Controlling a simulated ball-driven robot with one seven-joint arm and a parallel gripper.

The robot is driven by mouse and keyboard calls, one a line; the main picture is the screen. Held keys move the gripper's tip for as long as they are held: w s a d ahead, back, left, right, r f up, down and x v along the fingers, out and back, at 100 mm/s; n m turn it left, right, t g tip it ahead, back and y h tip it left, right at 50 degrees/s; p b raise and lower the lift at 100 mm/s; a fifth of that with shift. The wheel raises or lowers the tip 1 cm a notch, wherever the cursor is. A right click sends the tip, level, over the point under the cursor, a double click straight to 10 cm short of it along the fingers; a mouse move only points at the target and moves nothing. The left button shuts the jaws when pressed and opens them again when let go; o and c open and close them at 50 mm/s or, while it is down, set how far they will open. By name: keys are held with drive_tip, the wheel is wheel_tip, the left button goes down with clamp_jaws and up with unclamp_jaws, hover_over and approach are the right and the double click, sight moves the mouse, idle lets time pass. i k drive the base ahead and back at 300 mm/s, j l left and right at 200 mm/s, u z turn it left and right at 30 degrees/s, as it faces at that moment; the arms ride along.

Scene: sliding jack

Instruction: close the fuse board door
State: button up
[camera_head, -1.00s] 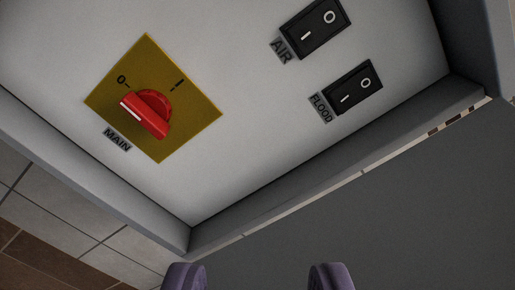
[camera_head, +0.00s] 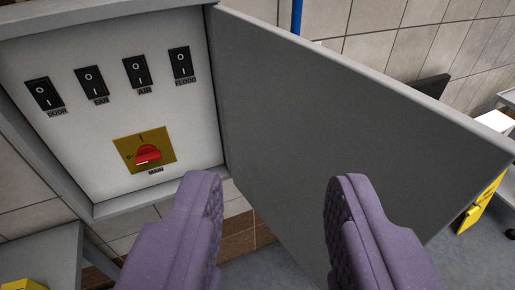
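The fuse board (camera_head: 108,116) is a grey box on the tiled wall at the left. Its inside shows several black rocker switches and a red MAIN rotary switch (camera_head: 148,154) on a yellow plate. The fuse board door (camera_head: 340,110) is a flat grey panel. It stands wide open, joined at the box's right edge and reaching out to the right. My gripper (camera_head: 272,190) is open and empty, its two purple fingers apart in front of the door's lower part. I cannot tell whether a finger touches the door.
A yellow labelled panel (camera_head: 482,205) and a white surface (camera_head: 495,122) are at the right. A grey surface (camera_head: 45,262) with a yellow object (camera_head: 24,285) is at the lower left. A blue pipe (camera_head: 297,16) runs up the wall behind the door. Grey floor shows below.

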sight(300, 113)
drive_tip(key=l+u, duration=0.1)
drive_tip(key=u, duration=0.25)
drive_tip(key=l+u, duration=0.15)
drive_tip(key=u, duration=0.25)
drive_tip(key=i+l+u, duration=0.1)
drive_tip(key=u, duration=0.25)
drive_tip(key=l+u, duration=0.2)
drive_tip(key=l, duration=0.25)
drive_tip(key=k+l+u, duration=0.15)
drive_tip(key=l, duration=0.25)
drive_tip(key=l+u, duration=0.2)
drive_tip(key=l, duration=0.25)
drive_tip(key=k+l+u, duration=0.2)
drive_tip(key=l, duration=0.2)
drive_tip(key=i+l, duration=0.1)
drive_tip(key=l, duration=1)
drive_tip(key=i, duration=0.05)
